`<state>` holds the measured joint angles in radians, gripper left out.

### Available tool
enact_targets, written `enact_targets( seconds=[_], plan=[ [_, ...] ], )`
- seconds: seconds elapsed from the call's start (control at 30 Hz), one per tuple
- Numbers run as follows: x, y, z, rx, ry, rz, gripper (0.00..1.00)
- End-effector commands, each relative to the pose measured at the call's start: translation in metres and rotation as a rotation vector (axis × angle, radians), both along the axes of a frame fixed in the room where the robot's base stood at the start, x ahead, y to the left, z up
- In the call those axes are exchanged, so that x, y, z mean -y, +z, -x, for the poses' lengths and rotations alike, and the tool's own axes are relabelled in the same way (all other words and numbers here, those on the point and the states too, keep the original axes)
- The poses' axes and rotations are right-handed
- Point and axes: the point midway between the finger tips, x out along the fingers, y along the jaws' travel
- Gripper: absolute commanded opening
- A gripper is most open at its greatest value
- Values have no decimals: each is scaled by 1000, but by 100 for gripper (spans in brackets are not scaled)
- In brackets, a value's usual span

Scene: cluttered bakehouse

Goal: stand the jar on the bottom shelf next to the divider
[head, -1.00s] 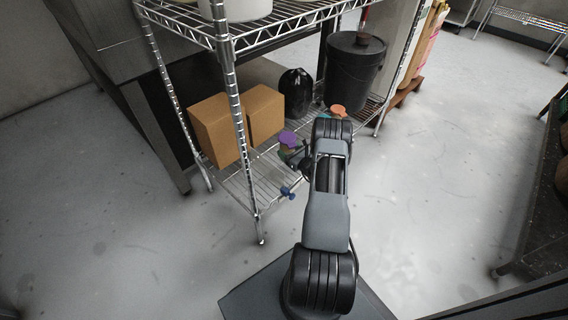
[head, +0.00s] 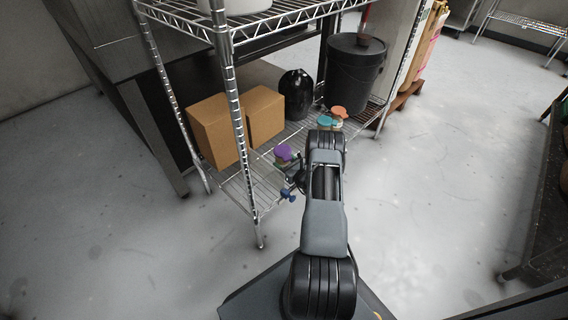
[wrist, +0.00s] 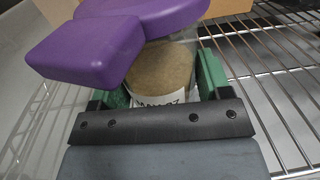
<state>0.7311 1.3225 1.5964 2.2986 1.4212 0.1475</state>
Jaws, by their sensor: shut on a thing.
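The jar (wrist: 165,68) is clear, with brown contents, a white label and a wide purple lid (wrist: 150,18) that has a flat tab. My gripper (wrist: 160,88) is shut on it, one green-padded finger on each side. In the head view the jar's purple lid (head: 283,152) shows over the front part of the bottom shelf (head: 232,187). Whether the jar's base touches the wires is hidden. I cannot make out a divider for sure; a small blue fitting (head: 287,195) sits at the shelf's front edge beside my gripper.
Two cardboard boxes (head: 216,130) stand at the left of the bottom shelf. Behind are a black rounded object (head: 297,93) and a black bucket (head: 354,75). Jars with teal (head: 324,121) and orange (head: 339,111) lids stand right of the held jar. A chrome post (head: 236,120) rises at the front corner.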

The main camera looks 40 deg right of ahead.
Motion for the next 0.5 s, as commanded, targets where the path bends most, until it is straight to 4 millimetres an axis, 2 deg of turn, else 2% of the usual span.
enact_targets(
  seconds=[0.07, 0.1, 0.33, 0.5],
  plan=[
    [0, -3, 0, 1, 0, 0, 39],
    [0, -3, 0, 0, 0, 0, 73],
    [0, -2, 0, -1, 0, 0, 95],
    [0, -2, 0, 0, 0, 0, 97]
  ],
)
